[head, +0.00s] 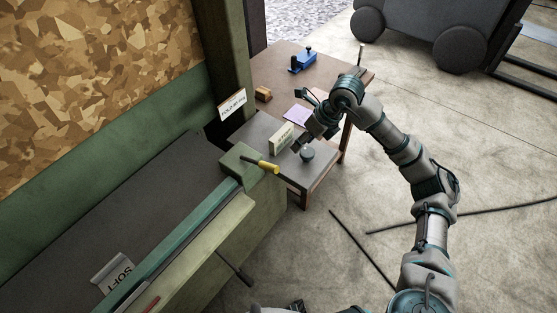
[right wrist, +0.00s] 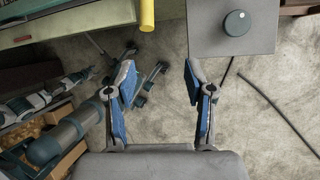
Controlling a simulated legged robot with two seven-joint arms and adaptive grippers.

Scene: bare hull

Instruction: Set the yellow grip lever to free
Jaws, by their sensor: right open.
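The yellow grip lever (head: 265,166) is a short yellow cylinder sticking out to the right from a green block (head: 240,165) at the end of the green rail. Its end also shows at the top of the right wrist view (right wrist: 147,15). My right gripper (head: 298,146) is open and empty, apart from the lever and to its upper right in the head view. Its two blue-padded fingers stand wide apart in the right wrist view (right wrist: 160,80), with floor between them. Dark parts at the bottom edge of the head view may be my left gripper; its jaws are unclear.
A grey panel with a round dark knob (head: 307,154) lies close by the right gripper. A brown table (head: 285,60) behind holds a blue device (head: 302,60), a wooden block (head: 263,94) and a purple sheet (head: 297,115). Dark rods (head: 360,245) lie on the open floor at right.

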